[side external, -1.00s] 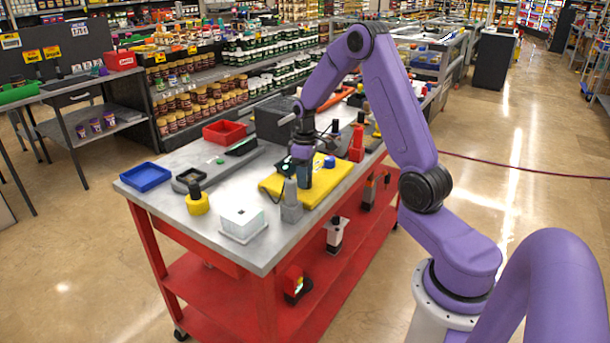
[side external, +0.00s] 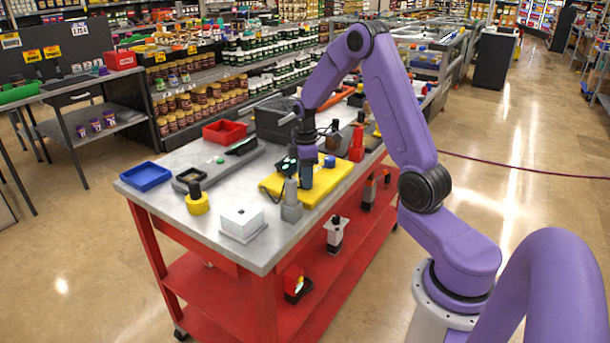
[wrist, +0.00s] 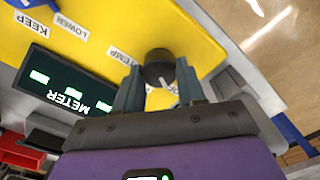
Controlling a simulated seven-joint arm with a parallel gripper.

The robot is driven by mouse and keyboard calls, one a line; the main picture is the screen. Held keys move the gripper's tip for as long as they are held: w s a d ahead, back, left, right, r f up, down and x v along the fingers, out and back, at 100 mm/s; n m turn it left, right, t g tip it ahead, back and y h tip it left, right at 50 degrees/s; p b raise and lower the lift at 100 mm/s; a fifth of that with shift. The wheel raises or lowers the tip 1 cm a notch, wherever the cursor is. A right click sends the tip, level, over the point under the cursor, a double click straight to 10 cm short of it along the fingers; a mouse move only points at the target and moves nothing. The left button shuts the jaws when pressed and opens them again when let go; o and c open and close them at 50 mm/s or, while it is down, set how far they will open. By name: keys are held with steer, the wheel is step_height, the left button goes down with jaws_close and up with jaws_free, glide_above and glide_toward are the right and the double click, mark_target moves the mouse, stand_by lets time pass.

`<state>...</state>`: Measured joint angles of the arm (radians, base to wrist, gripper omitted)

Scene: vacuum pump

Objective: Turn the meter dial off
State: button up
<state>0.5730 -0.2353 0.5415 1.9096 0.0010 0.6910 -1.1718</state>
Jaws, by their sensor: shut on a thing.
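A yellow panel (side external: 330,183) lies on the metal top of the red cart. In the wrist view the panel (wrist: 190,25) carries a dark screen marked METER (wrist: 66,88) with green readouts, and a black round dial (wrist: 159,67) with a pale pointer line. My gripper (wrist: 158,76) has one finger on each side of this dial and is shut on it. Labels near the dial read TEMP and, partly hidden, something starting with "O". In the side view my gripper (side external: 306,182) points down at the panel, and the dial is hidden behind its fingers.
A blue knob (side external: 330,162) stands on the panel close to my gripper. A grey upright part (side external: 291,205) is at the panel's near edge. A white box (side external: 242,222), a yellow-based black knob (side external: 197,203) and blue and red trays (side external: 146,176) are to the left.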

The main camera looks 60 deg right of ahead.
steer(key=shift+r, duration=0.1)
steer(key=o, duration=1.1)
steer(key=shift+c, duration=0.2)
step_height(320, 180, up, 17)
steer(key=shift+r, duration=0.2)
steer(key=s+a+f+n, duration=0.1)
steer(key=s+a, duration=0.4)
steer(key=a, duration=0.5)
steer(key=s+a+f, duration=0.1)
steer(key=s+a, duration=0.3)
steer(key=a, duration=0.6)
steer(key=s+a+f+n, duration=0.1)
steer(key=s+a+f, duration=0.1)
steer(key=s, duration=0.8)
steer(key=s+a+f+n, duration=0.1)
steer(key=s+a+f, duration=0.1)
steer(key=s, duration=0.8)
steer(key=shift+s+a+f, duration=0.15)
steer(key=shift+a+f, duration=0.15)
steer(key=shift+f, duration=0.25)
